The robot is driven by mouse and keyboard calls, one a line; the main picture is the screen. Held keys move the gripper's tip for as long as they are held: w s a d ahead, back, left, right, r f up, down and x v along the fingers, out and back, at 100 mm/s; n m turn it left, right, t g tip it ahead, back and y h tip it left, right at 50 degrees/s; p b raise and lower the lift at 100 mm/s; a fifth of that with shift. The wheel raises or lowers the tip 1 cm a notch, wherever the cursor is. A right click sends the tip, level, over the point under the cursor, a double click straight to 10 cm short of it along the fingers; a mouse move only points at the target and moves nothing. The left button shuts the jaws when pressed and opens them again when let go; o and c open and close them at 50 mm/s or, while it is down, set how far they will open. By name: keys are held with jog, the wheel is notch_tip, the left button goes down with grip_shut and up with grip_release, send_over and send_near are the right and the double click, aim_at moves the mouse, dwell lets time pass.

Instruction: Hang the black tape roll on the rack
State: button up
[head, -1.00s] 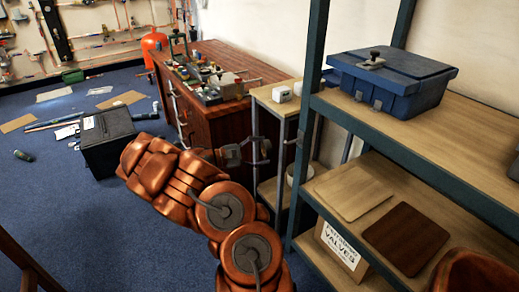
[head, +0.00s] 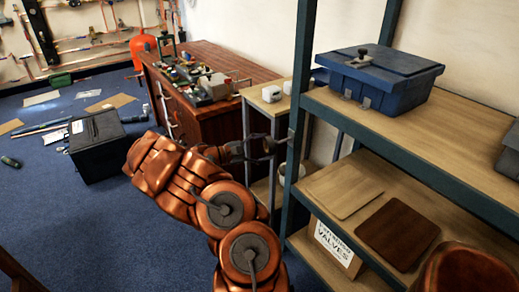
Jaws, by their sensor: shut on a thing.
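My gripper (head: 262,148) is at the end of my copper-coloured arm, in the middle of the head view. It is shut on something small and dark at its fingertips. I take this for the black tape roll, but its outline is too small and dark to make out. The gripper shows in front of the narrow shelf stand, just left of the blue shelf post. I cannot tell whether it touches either. No hanging rack can be made out for certain. A wall with pipes and tools (head: 95,38) is at the far left.
A blue-framed shelf unit (head: 440,150) fills the right, with a blue toolbox (head: 378,78), two boards and a valves box (head: 335,247). A cluttered wooden cabinet (head: 215,128) stands behind my gripper. A black box (head: 97,148) and loose items lie on the blue floor at left.

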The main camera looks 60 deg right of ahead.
jog(key=shift+s+d+f, duration=0.1)
jog(key=shift+s+d, duration=0.3)
jog(key=shift+d, duration=0.3)
jog(key=shift+s+d, duration=0.45)
jog(key=shift+d, duration=0.3)
jog(key=shift+s+d+f, duration=0.1)
jog(key=shift+s+d, duration=0.3)
jog(key=shift+d, duration=0.3)
jog(key=shift+s+d+f+b, duration=0.3)
jog(key=shift+d+f+b, duration=0.3)
jog(key=shift+b, duration=0.3)
jog(key=o, duration=1.2)
jog(key=v, duration=1.2)
